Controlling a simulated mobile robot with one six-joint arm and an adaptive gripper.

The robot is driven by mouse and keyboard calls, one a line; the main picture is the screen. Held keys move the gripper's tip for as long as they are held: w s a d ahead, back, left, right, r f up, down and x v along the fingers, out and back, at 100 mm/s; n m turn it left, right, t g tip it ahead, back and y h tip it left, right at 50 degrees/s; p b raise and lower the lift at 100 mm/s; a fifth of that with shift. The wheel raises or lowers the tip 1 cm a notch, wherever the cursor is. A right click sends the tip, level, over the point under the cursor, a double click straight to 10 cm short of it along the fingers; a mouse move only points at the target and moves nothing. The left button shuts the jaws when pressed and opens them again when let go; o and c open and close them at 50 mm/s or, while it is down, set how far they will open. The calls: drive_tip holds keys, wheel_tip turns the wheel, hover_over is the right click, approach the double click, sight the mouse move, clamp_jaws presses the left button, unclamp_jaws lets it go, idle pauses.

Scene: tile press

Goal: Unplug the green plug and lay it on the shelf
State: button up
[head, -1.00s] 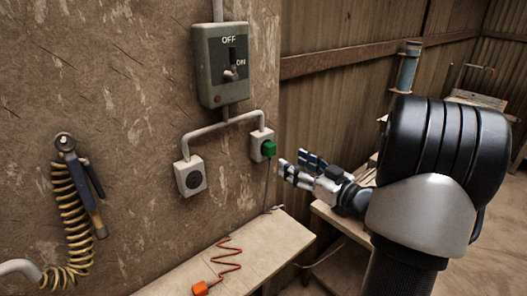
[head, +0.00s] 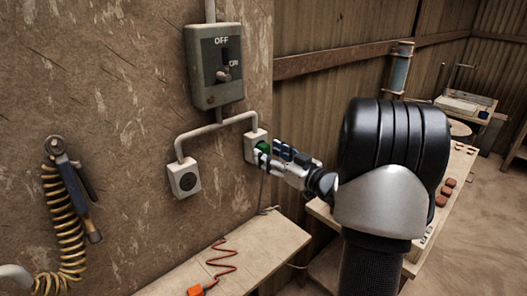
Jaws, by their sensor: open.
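The green plug (head: 262,147) sits in the right-hand wall socket (head: 250,146), with its cord hanging down toward the shelf. My gripper (head: 267,153) is open at the plug, its fingers reaching around it and hiding part of it. I cannot tell whether the fingers touch it. The pale wooden shelf (head: 262,244) runs along the wall below the sockets.
A grey switch box (head: 214,92) marked OFF and ON is above. An empty socket (head: 185,180) is to the left. An orange plug (head: 196,290) with a coiled cord lies on the shelf. A coiled yellow hose (head: 68,225) hangs at left. A bench (head: 440,215) stands at right.

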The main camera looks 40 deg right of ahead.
drive_tip(key=shift+w, duration=0.65)
drive_tip(key=shift+c, duration=0.2)
idle(0.6)
clamp_jaws()
idle(0.6)
drive_tip(key=shift+s, duration=0.15)
drive_tip(key=shift+s+d, duration=0.2)
drive_tip(key=shift+s, duration=2.65)
